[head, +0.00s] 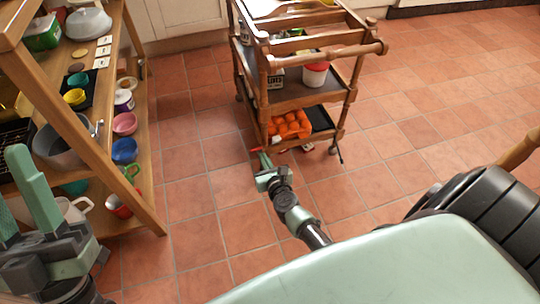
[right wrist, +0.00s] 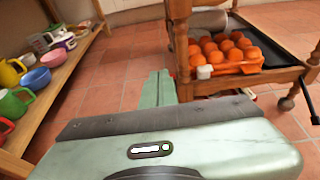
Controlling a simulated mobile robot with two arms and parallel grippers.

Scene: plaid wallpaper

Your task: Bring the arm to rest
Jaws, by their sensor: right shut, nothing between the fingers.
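My right gripper (head: 263,160) reaches forward over the tiled floor, just in front of the wooden trolley (head: 350,98). Its green fingers are together and empty. In the right wrist view the shut fingers (right wrist: 158,90) point at the floor beside a trolley leg, and whether they touch the trolley cannot be told. My left gripper (head: 32,195) is at the left edge, in front of the wooden shelf unit, with its green fingers raised. It is partly cut off, so its opening is unclear.
The trolley's lower shelf holds an orange tray of round orange items (head: 290,126); a red-and-white tub (head: 315,74) stands above. The shelf unit (head: 152,170) at left holds several bowls, cups and a pot (head: 62,142). Tiled floor between shelf and trolley is clear.

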